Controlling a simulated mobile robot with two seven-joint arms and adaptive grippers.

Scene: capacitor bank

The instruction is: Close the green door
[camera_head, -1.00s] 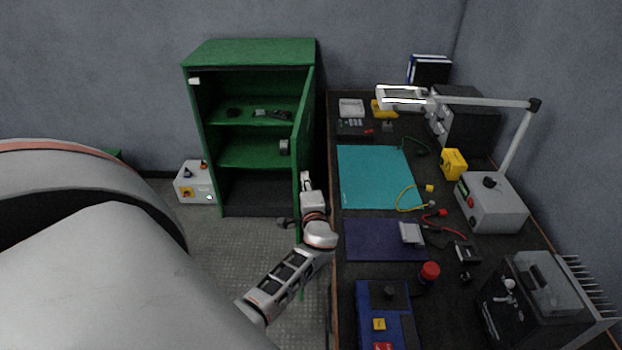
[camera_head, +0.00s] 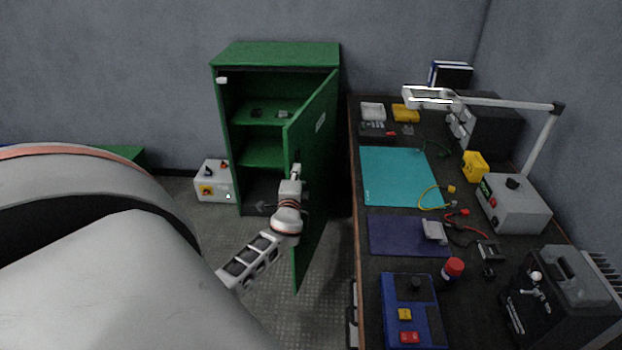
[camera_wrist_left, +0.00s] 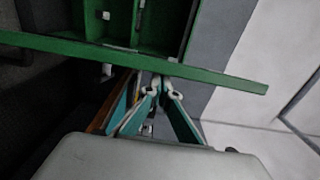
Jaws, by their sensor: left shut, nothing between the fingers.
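The green cabinet (camera_head: 275,56) stands against the back wall with its front partly uncovered. Its green door (camera_head: 318,160) is hinged on the right and stands ajar, its free edge toward me and its labelled outer face to the right. In the left wrist view the shut fingers (camera_wrist_left: 160,88) lie just below a long green door edge (camera_wrist_left: 120,54). Whether they touch it is unclear. My right gripper is out of view.
A dark workbench (camera_head: 358,225) with mats, cables and instruments runs along the right, close to the door. A light grey control box (camera_head: 213,190) stands on the floor left of the cabinet. Some floor before the cabinet is clear.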

